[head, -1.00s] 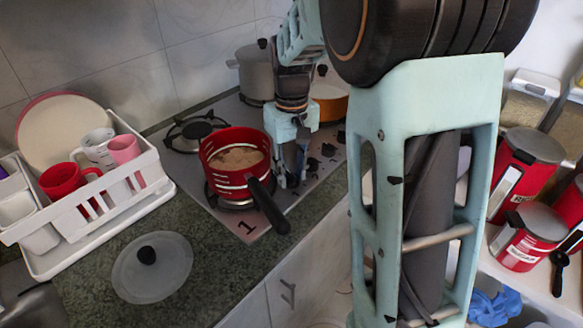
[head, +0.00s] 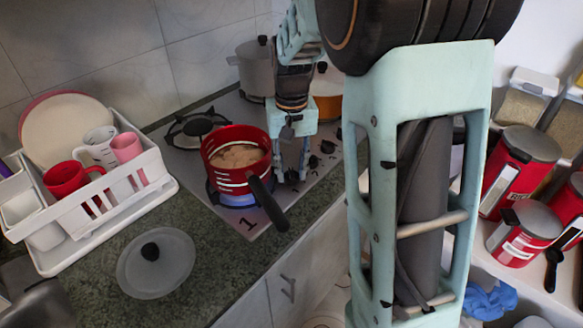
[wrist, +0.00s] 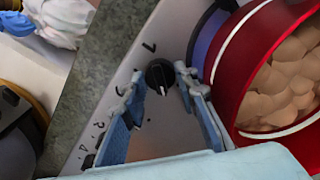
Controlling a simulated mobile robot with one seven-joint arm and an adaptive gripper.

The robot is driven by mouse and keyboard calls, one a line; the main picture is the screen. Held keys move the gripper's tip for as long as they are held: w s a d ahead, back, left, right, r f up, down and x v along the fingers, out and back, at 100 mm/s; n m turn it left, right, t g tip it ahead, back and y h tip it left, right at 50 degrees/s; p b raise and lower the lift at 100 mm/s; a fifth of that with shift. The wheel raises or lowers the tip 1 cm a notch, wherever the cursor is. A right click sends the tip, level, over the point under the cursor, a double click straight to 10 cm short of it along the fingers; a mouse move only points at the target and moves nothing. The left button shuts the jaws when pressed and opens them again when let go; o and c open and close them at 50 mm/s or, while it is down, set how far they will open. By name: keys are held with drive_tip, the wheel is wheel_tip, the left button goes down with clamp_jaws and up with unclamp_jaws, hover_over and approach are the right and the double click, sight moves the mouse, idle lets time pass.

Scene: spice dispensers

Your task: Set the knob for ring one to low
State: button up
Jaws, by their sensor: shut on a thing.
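The ring one knob (wrist: 160,76) is a small black dial with a white pointer mark, which points towards the bottom of the wrist view. My gripper (wrist: 158,82) is around it, one fingertip on each side, and is shut on it. In the head view my gripper (head: 291,176) reaches down to the stove's front edge, just right of the red pot (head: 214,163). The knob is hidden there by my fingers. The pot stands on ring one, with a blue flame (head: 238,200) under it. The printed "1" (head: 248,224) is near the stove's corner.
The pot's black handle (head: 268,203) sticks out over the front edge close to my gripper. Other knobs (head: 327,147) line the stove edge. A grey pot (head: 254,66) and an orange pot (head: 328,106) stand behind. A glass lid (head: 155,264) lies on the counter.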

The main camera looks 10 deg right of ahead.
drive_tip(key=o, duration=1.2)
